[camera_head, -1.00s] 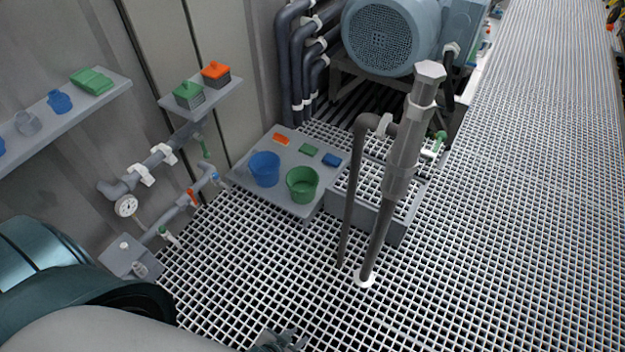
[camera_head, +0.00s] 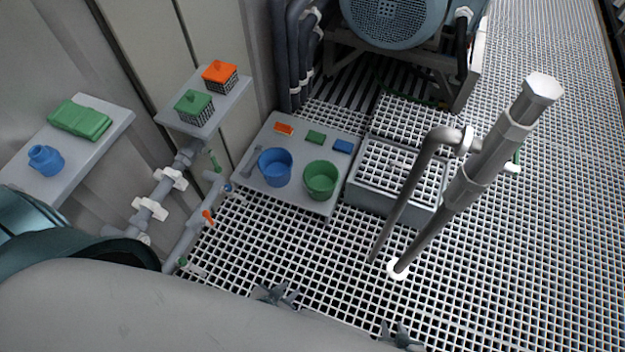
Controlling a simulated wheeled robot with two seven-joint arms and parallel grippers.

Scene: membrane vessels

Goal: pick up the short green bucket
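The short green bucket (camera_head: 320,181) stands upright on a low grey platform, near its front right edge. It is open at the top and looks empty. My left gripper (camera_head: 275,292) shows small and dark above the grating, nearer to me than the bucket and apart from it. My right gripper (camera_head: 402,338) shows partly at the bottom edge, further right and also away from the bucket. Both are too small to tell whether their fingers are open or shut.
A blue bucket (camera_head: 275,167) stands close left of the green one on the grey platform (camera_head: 258,183). Small orange, green and blue blocks lie behind them. A slanted grey pipe (camera_head: 462,190) and a grating-topped box (camera_head: 390,205) stand to the right. Open grating lies in front.

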